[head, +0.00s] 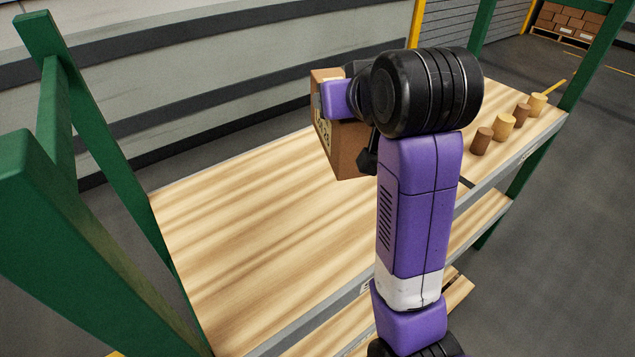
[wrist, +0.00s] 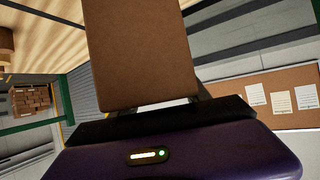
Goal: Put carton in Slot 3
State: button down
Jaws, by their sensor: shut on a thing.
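The brown carton (head: 345,147) is in my gripper (head: 345,108), above the wooden shelf board (head: 240,235) in the head view. Its printed label faces left. My gripper is shut on it, and my arm hides its right part. In the wrist view the carton (wrist: 140,50) fills the upper middle, between the fingers of my gripper (wrist: 150,106). I cannot tell whether its lower edge touches the board. A partly hidden tag (head: 367,287) sits on the shelf's front edge; I cannot read a slot number.
Brown and tan cylinders (head: 505,127) stand in a row at the shelf's right end, one with a stick. Green posts (head: 80,130) rise at the left and right ends. The board's left and middle are bare. A lower shelf (head: 470,235) lies below.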

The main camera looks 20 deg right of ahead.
notch_tip(320, 180, down, 20)
jog(key=shift+r+p, duration=0.2)
jog(key=shift+p, duration=0.15)
dwell(0.3)
jog(key=shift+f, duration=0.15)
jog(key=c, duration=0.5)
grip_release()
jog(key=v, duration=1.2)
jog(key=shift+b, duration=0.4)
